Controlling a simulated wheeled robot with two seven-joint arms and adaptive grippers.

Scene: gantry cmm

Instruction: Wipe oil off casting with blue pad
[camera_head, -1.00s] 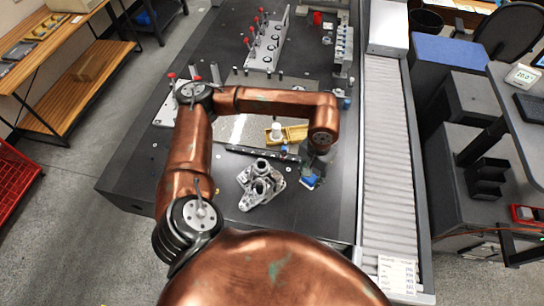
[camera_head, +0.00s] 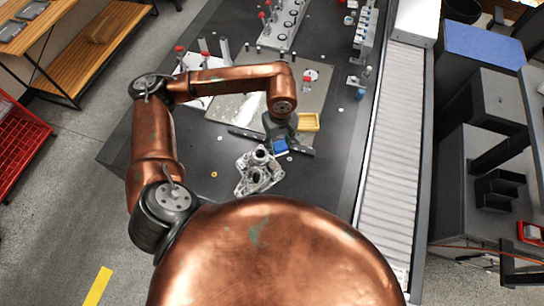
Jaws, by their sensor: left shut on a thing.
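The casting (camera_head: 259,174) is a grey metal part with round bores, lying on the dark table in front of me. My left gripper (camera_head: 279,138) is just behind its upper right side, shut on the blue pad (camera_head: 280,147). The pad is held low, close to the casting's far edge. I cannot tell whether it touches the casting or the table. No oil can be made out on the casting at this size. My right gripper is not in view.
A dark bar (camera_head: 243,133) lies behind the casting. A roller conveyor (camera_head: 394,150) runs along the table's right side. Racks with fixtures stand at the back. The table right of the casting is mostly clear.

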